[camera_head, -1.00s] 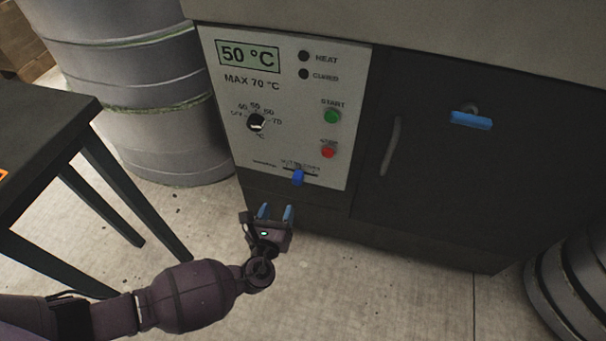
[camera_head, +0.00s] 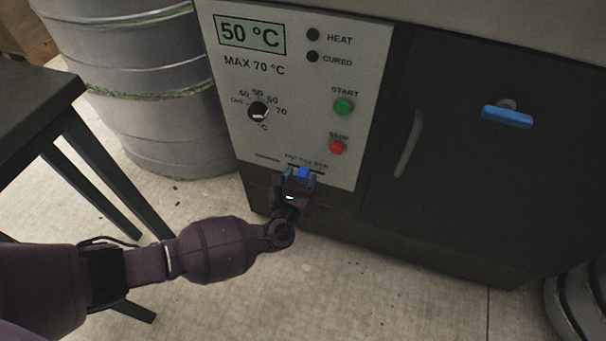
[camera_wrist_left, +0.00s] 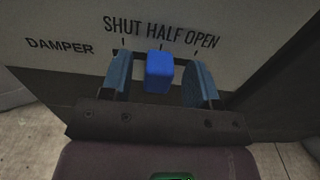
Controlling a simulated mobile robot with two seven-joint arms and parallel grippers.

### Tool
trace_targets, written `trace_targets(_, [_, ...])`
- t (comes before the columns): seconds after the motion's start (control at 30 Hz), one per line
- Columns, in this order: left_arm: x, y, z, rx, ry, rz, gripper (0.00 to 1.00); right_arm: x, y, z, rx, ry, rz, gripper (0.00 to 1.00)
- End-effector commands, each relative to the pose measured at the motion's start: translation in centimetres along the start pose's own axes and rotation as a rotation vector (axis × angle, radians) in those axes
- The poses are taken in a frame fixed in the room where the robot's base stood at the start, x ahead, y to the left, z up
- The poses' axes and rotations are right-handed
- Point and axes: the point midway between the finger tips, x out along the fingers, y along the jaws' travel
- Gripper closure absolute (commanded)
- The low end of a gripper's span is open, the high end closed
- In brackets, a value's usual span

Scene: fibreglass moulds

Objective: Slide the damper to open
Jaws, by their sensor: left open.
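The damper's blue slider knob (camera_head: 303,174) sits low on the oven's control panel. In the left wrist view the knob (camera_wrist_left: 159,71) stands below the word HALF, between the SHUT and OPEN marks. My left gripper (camera_head: 299,180) is at the knob, open. In the left wrist view its two blue fingers (camera_wrist_left: 160,80) stand on either side of the knob, with gaps showing on both sides. The slot behind the knob is partly hidden by the fingers. My right gripper is not in view.
The panel (camera_head: 300,90) carries a dial (camera_head: 258,111), a green START button (camera_head: 343,107) and a red STOP button (camera_head: 337,147) above the damper. The dark oven door (camera_head: 460,170) is to the right. A drum (camera_head: 150,110) and a dark table (camera_head: 35,105) stand left.

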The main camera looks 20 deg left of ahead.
Motion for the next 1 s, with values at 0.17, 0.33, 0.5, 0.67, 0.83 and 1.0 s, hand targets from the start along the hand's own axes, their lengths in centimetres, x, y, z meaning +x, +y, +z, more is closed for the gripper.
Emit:
trace_targets(0.17, [1.2, 0.0, -0.1, 0.001, 0.001, -0.001, 0.45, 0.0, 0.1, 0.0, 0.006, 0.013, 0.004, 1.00])
trace_targets(0.33, [1.5, 0.0, 0.0, 0.000, 0.000, 0.000, 0.45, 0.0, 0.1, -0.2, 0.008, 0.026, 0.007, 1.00])
trace_targets(0.5, [1.5, 0.0, 0.1, 0.000, 0.000, 0.000, 0.46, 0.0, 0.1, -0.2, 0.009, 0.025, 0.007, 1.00])
trace_targets(0.67, [1.5, 0.0, 0.1, 0.000, 0.000, 0.000, 0.71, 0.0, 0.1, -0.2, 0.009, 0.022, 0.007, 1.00])
trace_targets(0.83, [1.5, 0.0, 0.1, -0.001, 0.000, 0.000, 0.97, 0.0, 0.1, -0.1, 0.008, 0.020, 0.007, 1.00])
trace_targets(1.0, [1.4, 0.0, 0.0, -0.001, 0.000, 0.000, 1.00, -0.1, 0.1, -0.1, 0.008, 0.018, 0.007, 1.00])
